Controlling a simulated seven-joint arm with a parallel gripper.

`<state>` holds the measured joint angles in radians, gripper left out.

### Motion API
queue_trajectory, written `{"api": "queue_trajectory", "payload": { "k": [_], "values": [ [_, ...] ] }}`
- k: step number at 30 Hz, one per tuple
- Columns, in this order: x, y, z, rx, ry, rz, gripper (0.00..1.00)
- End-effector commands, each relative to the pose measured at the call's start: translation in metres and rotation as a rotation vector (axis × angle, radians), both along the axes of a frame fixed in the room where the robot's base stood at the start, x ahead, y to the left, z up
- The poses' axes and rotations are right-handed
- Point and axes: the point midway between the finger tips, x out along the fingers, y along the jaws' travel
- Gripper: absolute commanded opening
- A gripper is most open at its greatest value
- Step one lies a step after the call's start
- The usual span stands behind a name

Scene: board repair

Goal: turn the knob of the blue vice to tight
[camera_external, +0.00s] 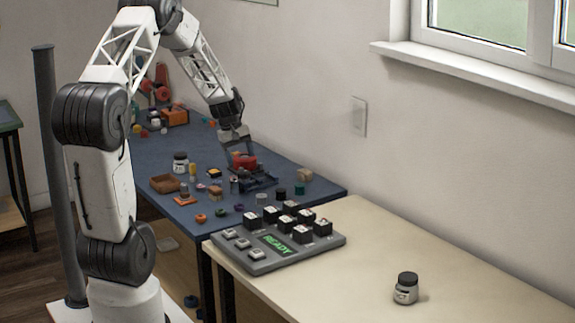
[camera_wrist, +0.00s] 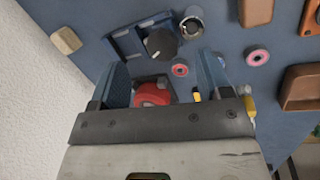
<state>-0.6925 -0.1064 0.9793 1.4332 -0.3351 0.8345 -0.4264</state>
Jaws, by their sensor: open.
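The blue vice (camera_external: 262,180) sits on the blue table top below my gripper (camera_external: 237,151). In the wrist view the blue vice (camera_wrist: 127,43) lies beyond the fingertips. Its round dark knob (camera_wrist: 162,42) has a pale mark on its top. My gripper (camera_wrist: 163,65) is open, with one finger on each side of a red object (camera_wrist: 152,95). The red object also shows in the external view (camera_external: 244,161), close under the fingers. I cannot tell whether the fingers touch it. The knob is apart from the fingers in the wrist view.
A brown tray (camera_external: 165,184) and several small parts lie around. A grey key panel (camera_external: 262,262) and a jar (camera_external: 406,288) stand on the pale table. The wall is close.

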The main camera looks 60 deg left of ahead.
Motion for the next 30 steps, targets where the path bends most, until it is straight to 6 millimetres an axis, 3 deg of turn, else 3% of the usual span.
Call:
{"api": "queue_trajectory", "payload": {
  "k": [6, 12, 30],
  "values": [
    [0.015, 0.004, 0.008, 0.15, 0.078, -0.39, 0.72],
    [0.021, 0.008, 0.013, 0.211, 0.119, -0.566, 0.72],
    [0.022, 0.009, 0.008, 0.219, 0.124, -0.589, 0.72]
  ]
}}
